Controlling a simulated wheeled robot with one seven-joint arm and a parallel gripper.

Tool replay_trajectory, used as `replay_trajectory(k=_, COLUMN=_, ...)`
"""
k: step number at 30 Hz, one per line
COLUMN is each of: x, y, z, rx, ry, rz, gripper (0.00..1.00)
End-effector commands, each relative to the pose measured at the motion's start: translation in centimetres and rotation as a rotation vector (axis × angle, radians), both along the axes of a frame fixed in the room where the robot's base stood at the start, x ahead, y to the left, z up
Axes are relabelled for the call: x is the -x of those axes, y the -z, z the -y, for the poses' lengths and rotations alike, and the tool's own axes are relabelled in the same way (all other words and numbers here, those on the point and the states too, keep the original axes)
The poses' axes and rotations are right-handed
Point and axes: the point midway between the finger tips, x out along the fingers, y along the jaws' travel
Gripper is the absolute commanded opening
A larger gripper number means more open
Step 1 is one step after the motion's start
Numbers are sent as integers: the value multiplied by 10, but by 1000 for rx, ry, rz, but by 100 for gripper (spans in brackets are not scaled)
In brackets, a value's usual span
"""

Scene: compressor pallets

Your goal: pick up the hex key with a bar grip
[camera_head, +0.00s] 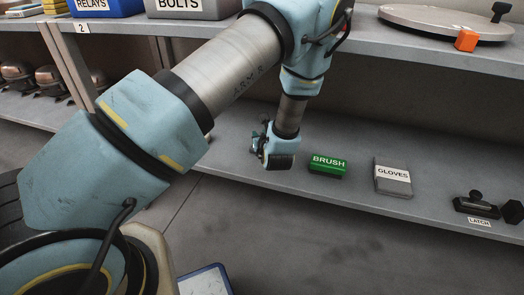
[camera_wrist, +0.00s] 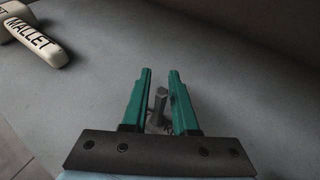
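A small dark grey piece (camera_wrist: 157,108), which looks like part of the hex key with a bar grip, shows between my gripper's fingers in the wrist view. Its upper part is a short upright block; the rest is hidden by the fingers and the dark palm bar. My gripper (camera_wrist: 160,72) has two green fingers standing apart, one on each side of the piece. A gap shows on the left; I cannot tell whether the right finger touches it. In the head view my gripper (camera_head: 257,143) is low over the lower shelf, and the hex key cannot be made out there.
A cream mallet (camera_wrist: 35,38) lies at the upper left in the wrist view. On the lower shelf (camera_head: 225,155), a green brush box (camera_head: 328,165), a grey gloves box (camera_head: 393,178) and a black latch (camera_head: 475,204) stand to the right. The upper shelf (camera_head: 410,48) overhangs.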

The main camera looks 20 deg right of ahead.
Motion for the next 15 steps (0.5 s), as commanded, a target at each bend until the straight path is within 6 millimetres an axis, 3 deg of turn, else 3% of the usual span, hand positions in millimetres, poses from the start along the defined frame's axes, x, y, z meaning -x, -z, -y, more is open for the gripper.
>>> replay_trajectory(k=7, x=0, y=0, z=0, rx=0, ry=0, rz=0, gripper=0)
replay_trajectory(k=15, x=0, y=0, z=0, rx=0, ry=0, rz=0, gripper=0)
